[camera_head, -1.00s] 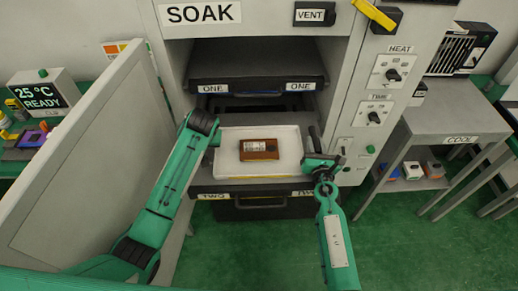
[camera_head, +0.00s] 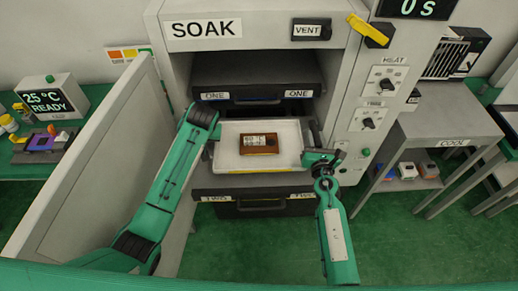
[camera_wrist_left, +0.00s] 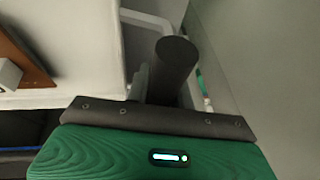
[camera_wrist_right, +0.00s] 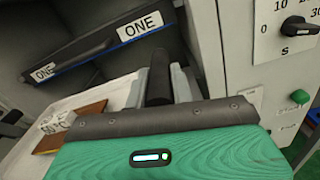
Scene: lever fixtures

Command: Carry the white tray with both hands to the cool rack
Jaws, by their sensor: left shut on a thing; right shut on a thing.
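The white tray (camera_head: 288,160) is held level in front of the grey SOAK oven, between shelves ONE and TWO. A brown block (camera_head: 259,150) with a small printed label piece (camera_head: 255,140) lies on it. My left gripper (camera_head: 214,136) is shut on the tray's left side; its fingertips are hard to see. My right gripper (camera_head: 309,152) is shut on the tray's right side. The tray also shows in the left wrist view (camera_wrist_left: 75,75) and the right wrist view (camera_wrist_right: 105,98). The cool rack (camera_head: 425,123) is the grey table at right, labelled COOL.
The oven's control panel (camera_head: 375,100) stands right of the tray. A grey partition (camera_head: 95,165) stands at left, close to my left arm. A black vented unit (camera_head: 450,58) is at the back of the cool rack; its front top is bare. Green floor is open at front right.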

